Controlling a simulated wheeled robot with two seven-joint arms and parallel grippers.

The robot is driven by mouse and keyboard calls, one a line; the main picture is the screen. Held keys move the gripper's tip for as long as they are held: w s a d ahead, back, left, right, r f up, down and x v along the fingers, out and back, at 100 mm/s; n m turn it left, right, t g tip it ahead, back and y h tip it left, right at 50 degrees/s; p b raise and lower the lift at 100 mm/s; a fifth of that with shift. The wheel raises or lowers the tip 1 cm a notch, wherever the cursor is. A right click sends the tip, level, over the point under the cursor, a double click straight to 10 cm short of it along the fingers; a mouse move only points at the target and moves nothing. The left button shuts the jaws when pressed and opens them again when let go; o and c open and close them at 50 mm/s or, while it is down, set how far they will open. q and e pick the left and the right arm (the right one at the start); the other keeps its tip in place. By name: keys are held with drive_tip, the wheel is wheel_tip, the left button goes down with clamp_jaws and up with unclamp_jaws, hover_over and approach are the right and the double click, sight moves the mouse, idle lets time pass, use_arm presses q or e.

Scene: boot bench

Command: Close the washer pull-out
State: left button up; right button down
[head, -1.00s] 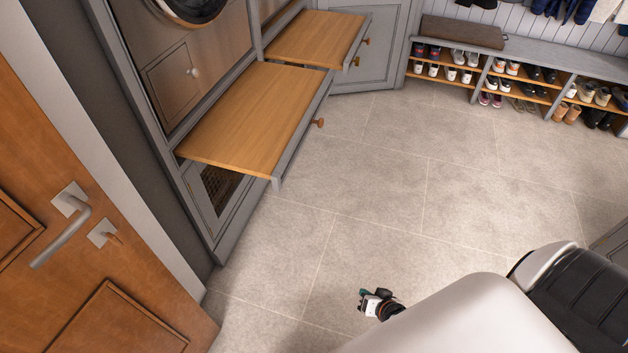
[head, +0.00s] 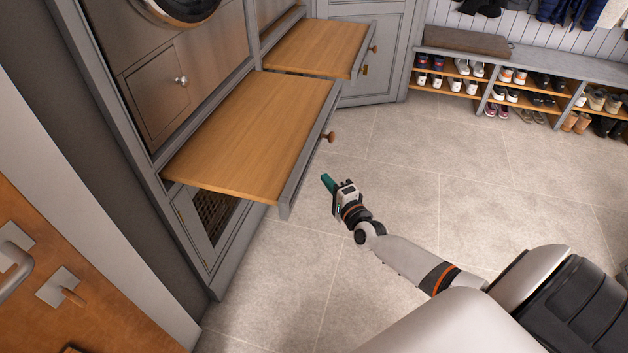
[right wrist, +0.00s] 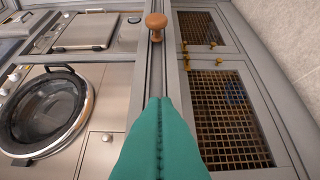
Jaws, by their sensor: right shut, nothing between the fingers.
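The near washer pull-out (head: 248,130) is a wooden shelf with a grey front rail, standing out from the cabinet below the washer (head: 180,8). Its round wooden knob (head: 329,137) is on the rail's outer face. My right gripper (head: 327,181) is shut and empty, out in front of the rail and apart from it in the head view. In the right wrist view the teal fingertips (right wrist: 160,106) point toward the rail, with the knob (right wrist: 156,22) beyond them. My left gripper is out of view.
A second wooden pull-out (head: 315,47) stands out farther back. A wooden door (head: 70,290) is at the lower left. A shoe bench (head: 480,75) lines the back wall. The tiled floor (head: 400,150) in front of the pull-outs is clear.

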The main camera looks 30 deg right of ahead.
sight(306, 170)
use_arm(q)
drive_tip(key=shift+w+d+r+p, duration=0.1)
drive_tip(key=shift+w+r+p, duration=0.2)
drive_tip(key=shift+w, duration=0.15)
use_arm(e)
drive_tip(key=shift+w+a, duration=0.65)
drive_tip(key=shift+w, duration=0.2)
drive_tip(key=shift+w+a, duration=0.65)
drive_tip(key=shift+w, duration=0.15)
drive_tip(key=shift+a, duration=0.1)
